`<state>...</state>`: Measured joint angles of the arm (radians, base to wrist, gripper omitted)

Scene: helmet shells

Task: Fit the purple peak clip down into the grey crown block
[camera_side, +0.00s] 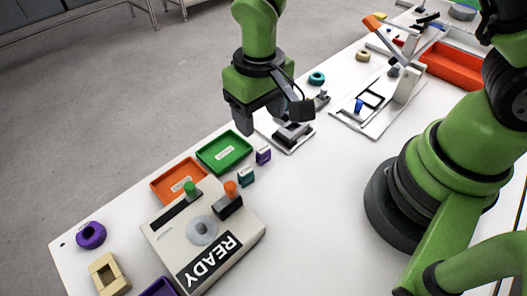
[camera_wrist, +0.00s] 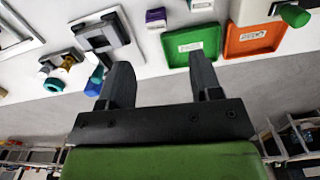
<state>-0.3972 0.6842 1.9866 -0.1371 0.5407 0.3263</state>
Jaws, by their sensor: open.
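The small purple peak clip (camera_side: 263,156) stands on the white table, right of the green tray; its pale top edge shows. It also appears near the top of the wrist view (camera_wrist: 155,19). The grey crown block (camera_side: 292,134) sits on a white plate behind and right of the clip, partly behind my gripper; it shows at upper left in the wrist view (camera_wrist: 99,38). My gripper (camera_side: 265,120) hangs above the table near the block and clip. Its fingers are wide apart and empty in the wrist view (camera_wrist: 160,68). The clip and block are apart.
A teal clip (camera_side: 246,177) stands close to the purple one. A green tray (camera_side: 224,152) and orange tray (camera_side: 179,181) lie to the left. A READY control box (camera_side: 202,236) with buttons stands in front. Another fixture plate (camera_side: 376,100) lies behind. The table right of the clips is clear.

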